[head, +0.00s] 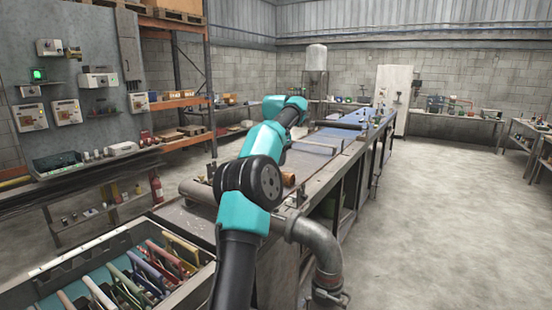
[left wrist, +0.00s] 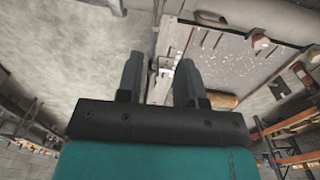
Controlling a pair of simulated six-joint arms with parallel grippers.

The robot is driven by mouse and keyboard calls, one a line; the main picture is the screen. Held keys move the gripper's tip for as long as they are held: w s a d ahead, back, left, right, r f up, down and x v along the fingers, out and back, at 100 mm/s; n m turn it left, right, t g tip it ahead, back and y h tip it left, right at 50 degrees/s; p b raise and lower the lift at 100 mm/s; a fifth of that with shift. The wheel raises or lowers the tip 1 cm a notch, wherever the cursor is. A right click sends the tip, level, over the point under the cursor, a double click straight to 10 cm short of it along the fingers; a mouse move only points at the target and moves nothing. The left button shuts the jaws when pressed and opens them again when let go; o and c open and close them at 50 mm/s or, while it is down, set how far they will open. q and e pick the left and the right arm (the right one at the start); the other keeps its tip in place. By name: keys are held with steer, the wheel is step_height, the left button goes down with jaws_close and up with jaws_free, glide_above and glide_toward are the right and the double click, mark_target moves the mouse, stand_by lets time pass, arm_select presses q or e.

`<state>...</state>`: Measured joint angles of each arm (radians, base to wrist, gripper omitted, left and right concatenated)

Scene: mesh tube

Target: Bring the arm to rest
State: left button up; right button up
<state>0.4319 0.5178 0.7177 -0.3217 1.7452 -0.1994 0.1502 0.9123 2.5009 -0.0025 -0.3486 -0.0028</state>
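One teal and black arm of mine rises from the bottom middle of the head view and reaches out over the long workbench (head: 215,208). Its far teal end is up near the middle of the view. The gripper fingers cannot be made out there. In the left wrist view my left gripper (left wrist: 158,72) has its two dark fingers well apart, with nothing between them. The workbench's surface (left wrist: 235,60) and its edge lie beyond the fingers, with floor to the left. My right gripper shows in neither view.
A small brown cylinder (head: 288,180) lies on the bench, and it also shows in the left wrist view (left wrist: 223,101). A grey pipe (head: 322,243) bends down at the bench's near end. A crate (head: 62,264) of coloured-handled items stands lower left. Open floor (head: 440,220) is at right.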

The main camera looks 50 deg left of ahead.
arm_select(q)
steer(key=shift+r, duration=0.35)
stand_by(0.3)
